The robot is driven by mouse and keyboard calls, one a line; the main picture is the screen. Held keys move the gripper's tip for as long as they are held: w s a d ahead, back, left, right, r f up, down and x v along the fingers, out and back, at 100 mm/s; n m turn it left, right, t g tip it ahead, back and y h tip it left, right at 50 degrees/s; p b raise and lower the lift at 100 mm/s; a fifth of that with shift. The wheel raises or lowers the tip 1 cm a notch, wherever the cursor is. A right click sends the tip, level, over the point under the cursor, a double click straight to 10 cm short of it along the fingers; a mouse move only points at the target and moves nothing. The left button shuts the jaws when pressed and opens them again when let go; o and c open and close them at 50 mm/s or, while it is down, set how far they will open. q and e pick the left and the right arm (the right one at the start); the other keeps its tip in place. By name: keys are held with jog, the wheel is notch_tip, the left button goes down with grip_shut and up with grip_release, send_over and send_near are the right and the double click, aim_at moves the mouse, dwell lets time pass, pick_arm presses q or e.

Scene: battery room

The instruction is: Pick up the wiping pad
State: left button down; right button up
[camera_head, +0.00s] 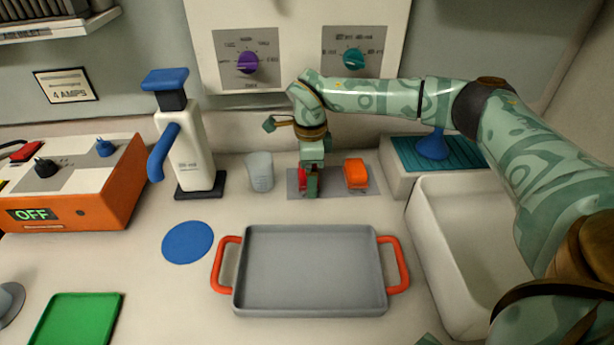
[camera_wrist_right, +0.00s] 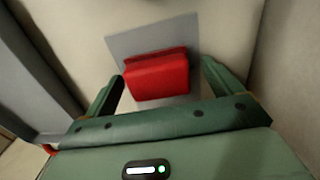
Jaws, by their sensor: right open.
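A red block (camera_wrist_right: 157,77), which looks like the wiping pad, lies on a grey mat (camera_wrist_right: 130,42) in the right wrist view. In the head view only a small part of the red block (camera_head: 303,174) shows behind my right gripper (camera_head: 311,187). The right gripper is open, pointing down, with its fingers (camera_wrist_right: 163,73) on either side of the block. I cannot tell whether they touch it. A similar orange-red block (camera_head: 356,173) lies on the same mat to the right; the labels do not show which is the pad. My left gripper is out of view.
A grey tray (camera_head: 310,268) with orange handles stands in front. A clear cup (camera_head: 260,171) and a white pump dispenser (camera_head: 196,150) are to the left. A white bin (camera_head: 455,250) stands at the right, under my arm. A blue disc (camera_head: 187,242) lies left.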

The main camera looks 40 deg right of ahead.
jog(key=shift+r, duration=0.1)
jog(key=c, duration=1.1)
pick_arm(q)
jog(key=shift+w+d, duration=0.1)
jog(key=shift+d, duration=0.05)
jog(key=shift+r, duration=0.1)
pick_arm(e)
jog(key=shift+s+r, duration=0.1)
